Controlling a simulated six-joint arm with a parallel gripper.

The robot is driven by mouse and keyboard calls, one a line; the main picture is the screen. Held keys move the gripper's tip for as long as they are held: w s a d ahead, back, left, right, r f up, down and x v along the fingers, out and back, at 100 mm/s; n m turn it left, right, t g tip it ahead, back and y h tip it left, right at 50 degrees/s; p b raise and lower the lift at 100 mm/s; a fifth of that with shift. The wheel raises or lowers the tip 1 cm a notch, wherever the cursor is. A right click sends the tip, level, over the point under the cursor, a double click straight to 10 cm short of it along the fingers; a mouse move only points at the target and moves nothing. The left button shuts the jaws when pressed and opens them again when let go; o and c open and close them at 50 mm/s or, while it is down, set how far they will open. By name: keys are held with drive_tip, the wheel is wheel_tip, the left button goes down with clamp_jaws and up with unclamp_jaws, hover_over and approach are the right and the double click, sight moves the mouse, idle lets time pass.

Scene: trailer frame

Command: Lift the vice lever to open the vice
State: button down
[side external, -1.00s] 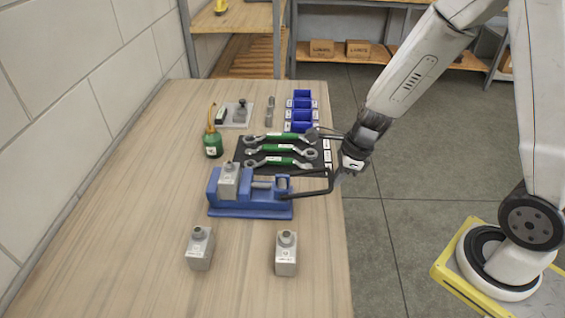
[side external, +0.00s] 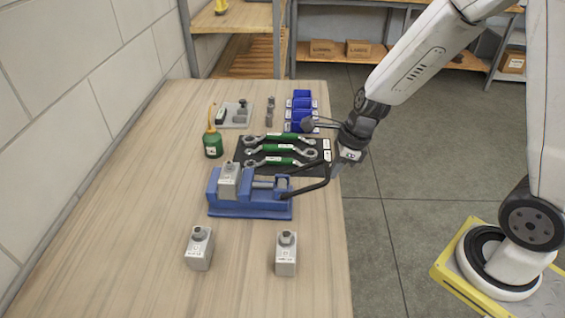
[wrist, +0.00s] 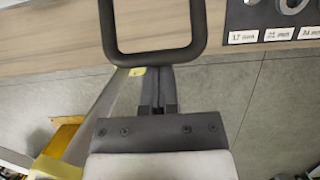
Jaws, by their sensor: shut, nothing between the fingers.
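The blue vice (side external: 250,210) stands on the wooden bench with a grey block (side external: 228,182) at its left end. Its lever (side external: 308,190) is a dark U-shaped bar reaching right from the vice, with its outer end tilted upward. My gripper (side external: 336,172) is at the lever's outer end, past the bench's right edge. In the wrist view the lever's loop (wrist: 155,57) spans the top, and my shut fingers (wrist: 157,72) sit at its crossbar with nothing between them. I cannot tell for certain whether they touch it.
Wrenches lie on a black mat (side external: 239,156) behind the vice. A green oil bottle (side external: 213,146) and blue bins (side external: 301,105) stand farther back. Two grey blocks (side external: 199,250) (side external: 286,256) stand in front. The floor right of the bench is clear near my gripper.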

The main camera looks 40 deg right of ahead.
drive_tip(key=shift+w+a+r+g+h, duration=0.25)
drive_tip(key=shift+r+g+h, duration=0.1)
drive_tip(key=shift+r, duration=0.15)
drive_tip(key=shift+w+a+r+g+h, duration=0.3)
drive_tip(key=shift+r, duration=0.2)
drive_tip(key=shift+w+a+r+g+h, duration=0.25)
drive_tip(key=shift+r+g+h, duration=0.1)
drive_tip(key=shift+r, duration=0.15)
drive_tip(key=w+a+r, duration=0.4)
drive_tip(key=w+a, duration=0.1)
drive_tip(key=shift+w+a+r, duration=0.15)
drive_tip(key=shift+w+a, duration=0.1)
drive_tip(key=shift+a, duration=0.1)
idle(0.3)
drive_tip(key=shift+s+d, duration=1.85)
drive_tip(key=shift+d, duration=0.1)
drive_tip(key=w+a+r, duration=0.5)
drive_tip(key=r, duration=0.1)
drive_tip(key=shift+w+a+r+g, duration=0.15)
drive_tip(key=shift+r+g, duration=0.15)
drive_tip(key=shift+r, duration=0.05)
